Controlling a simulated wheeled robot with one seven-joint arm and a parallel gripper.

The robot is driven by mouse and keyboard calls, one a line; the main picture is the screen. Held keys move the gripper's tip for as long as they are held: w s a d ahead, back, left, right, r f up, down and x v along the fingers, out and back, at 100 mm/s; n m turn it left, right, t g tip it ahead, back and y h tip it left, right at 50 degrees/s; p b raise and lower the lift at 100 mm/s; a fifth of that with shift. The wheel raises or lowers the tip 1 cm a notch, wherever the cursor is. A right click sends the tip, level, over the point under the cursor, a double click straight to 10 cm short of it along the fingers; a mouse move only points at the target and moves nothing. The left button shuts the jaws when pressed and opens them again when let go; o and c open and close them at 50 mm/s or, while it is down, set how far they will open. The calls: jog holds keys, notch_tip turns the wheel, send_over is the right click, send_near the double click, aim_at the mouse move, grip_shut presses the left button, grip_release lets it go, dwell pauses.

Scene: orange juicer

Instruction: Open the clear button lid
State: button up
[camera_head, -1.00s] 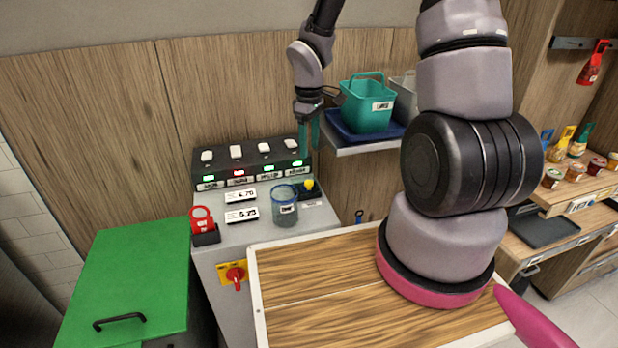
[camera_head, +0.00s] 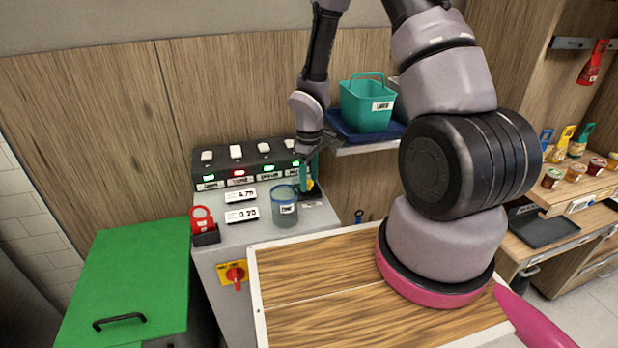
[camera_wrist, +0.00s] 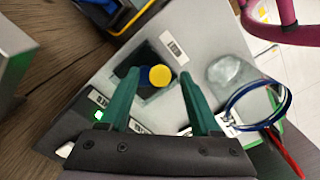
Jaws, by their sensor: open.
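The yellow button (camera_wrist: 160,77) sits on a dark base on the grey machine top. In the wrist view it lies between my gripper's two green fingers. I cannot clearly make out the clear lid around the button or how far it is open. My gripper (camera_head: 308,180) is open, with its fingers pointing down at the button's spot beside the clear cup. In the head view the fingers mostly hide the button. Whether a finger touches the lid cannot be told.
A blue-rimmed clear cup (camera_head: 285,209) stands left of my gripper. A black panel (camera_head: 240,163) with white switches rises behind. A shelf with a teal basket (camera_head: 367,104) is at the right. A red holder (camera_head: 203,222) stands at the machine's left edge.

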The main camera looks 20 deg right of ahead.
grip_shut()
dwell(1.4)
